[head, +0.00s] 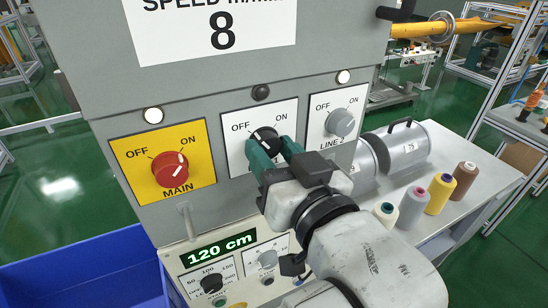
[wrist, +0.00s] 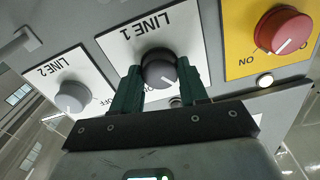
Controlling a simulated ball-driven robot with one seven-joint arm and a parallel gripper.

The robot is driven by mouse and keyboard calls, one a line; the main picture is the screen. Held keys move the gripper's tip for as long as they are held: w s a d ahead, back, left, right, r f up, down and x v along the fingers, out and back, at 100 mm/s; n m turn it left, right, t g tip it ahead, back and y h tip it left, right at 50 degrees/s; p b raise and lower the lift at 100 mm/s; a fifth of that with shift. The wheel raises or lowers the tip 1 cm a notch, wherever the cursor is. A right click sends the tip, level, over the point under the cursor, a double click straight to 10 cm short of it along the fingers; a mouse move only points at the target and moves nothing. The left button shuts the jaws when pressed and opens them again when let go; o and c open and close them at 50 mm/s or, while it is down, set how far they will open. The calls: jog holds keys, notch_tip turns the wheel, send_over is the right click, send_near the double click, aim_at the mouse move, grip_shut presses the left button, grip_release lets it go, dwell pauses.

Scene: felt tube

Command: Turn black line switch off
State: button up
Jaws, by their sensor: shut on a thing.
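The black line switch (head: 264,138) is a round knob on a white plate (head: 287,112) marked OFF at left and ON at right. The wrist view shows the same knob (wrist: 158,68) on the plate labelled LINE 1, which appears upside down there. My gripper (wrist: 158,82) has its green fingers on either side of the knob, shut on it. The lamp (head: 261,92) above this switch is dark. In the head view my gripper (head: 273,150) partly hides the knob and plate.
The red MAIN knob (head: 170,169) is on a yellow plate at left, the grey LINE 2 knob (head: 340,122) at right. Lamps above both are lit. Thread spools (head: 440,193) stand on the right shelf.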

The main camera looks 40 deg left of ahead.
jog(key=shift+f+n+b, duration=0.15)
jog(key=shift+n+b, duration=0.15)
jog(key=shift+n, duration=0.6)
jog(key=o, duration=1.1)
jog(key=shift+c, duration=0.2)
jog(key=p+v, duration=0.6)
jog(key=v, duration=0.4)
jog(key=shift+d, duration=0.3)
jog(key=shift+s+p, duration=0.15)
jog(key=shift+p, duration=0.15)
